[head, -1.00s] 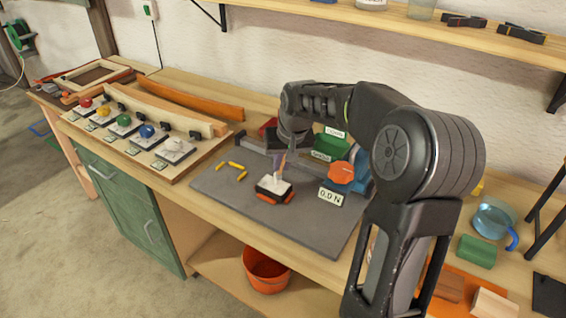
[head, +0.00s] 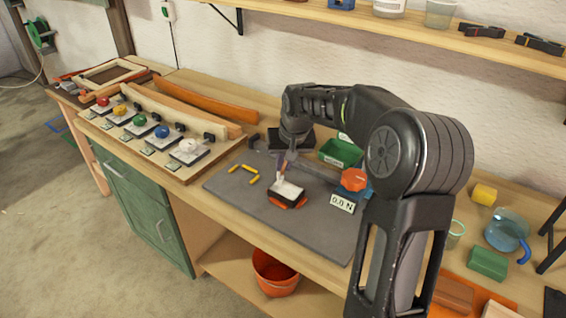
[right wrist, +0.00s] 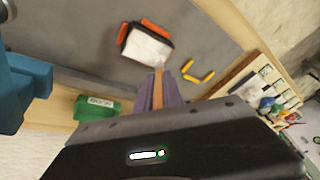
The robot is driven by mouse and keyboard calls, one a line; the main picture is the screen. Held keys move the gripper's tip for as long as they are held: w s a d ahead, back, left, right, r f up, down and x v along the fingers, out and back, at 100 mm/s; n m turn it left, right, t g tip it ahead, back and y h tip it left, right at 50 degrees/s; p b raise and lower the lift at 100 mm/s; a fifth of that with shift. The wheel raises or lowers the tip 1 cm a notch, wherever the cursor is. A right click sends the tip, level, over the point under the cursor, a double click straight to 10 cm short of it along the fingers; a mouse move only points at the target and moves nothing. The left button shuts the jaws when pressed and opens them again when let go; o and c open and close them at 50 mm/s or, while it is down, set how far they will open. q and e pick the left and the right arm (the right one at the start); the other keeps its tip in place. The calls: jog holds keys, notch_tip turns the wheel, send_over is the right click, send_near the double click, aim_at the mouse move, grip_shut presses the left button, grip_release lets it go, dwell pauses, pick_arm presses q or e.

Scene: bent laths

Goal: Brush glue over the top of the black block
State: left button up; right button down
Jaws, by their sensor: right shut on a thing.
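The black block (head: 287,194) sits on the grey mat (head: 235,190), with orange pieces at its sides. Its top is mostly white; black shows along its edges in the right wrist view (right wrist: 128,40). My right gripper (right wrist: 159,92), with purple fingers, is shut on a slim brush (right wrist: 158,70). In the head view the brush (head: 281,177) points down at the block's far left edge. I cannot tell whether its tip touches the block. My left gripper is out of view.
A "0.0 N" display (head: 342,203) and an orange-and-blue tool (head: 355,180) stand right of the block. A green bin (head: 340,153) is behind. Yellow pieces (head: 247,172) lie to the left. A board with coloured knobs (head: 190,150) is further left. The mat's front is clear.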

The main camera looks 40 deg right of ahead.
jog(key=shift+s+d+b, duration=0.25)
jog(key=shift+s, duration=0.6)
jog(key=shift+s+d+b, duration=0.2)
jog(key=shift+s+b, duration=0.05)
jog(key=shift+s, duration=0.55)
jog(key=shift+s+f, duration=0.1)
jog(key=shift+s+d+b, duration=0.3)
jog(key=shift+s, duration=0.6)
jog(key=shift+s+d+b, duration=0.25)
jog(key=shift+s+d, duration=0.05)
jog(key=shift+s, duration=0.55)
notch_tip(320, 180, up, 6)
jog(key=p, duration=0.4)
jog(key=shift+r+p, duration=1.3)
jog(key=shift+r, duration=0.25)
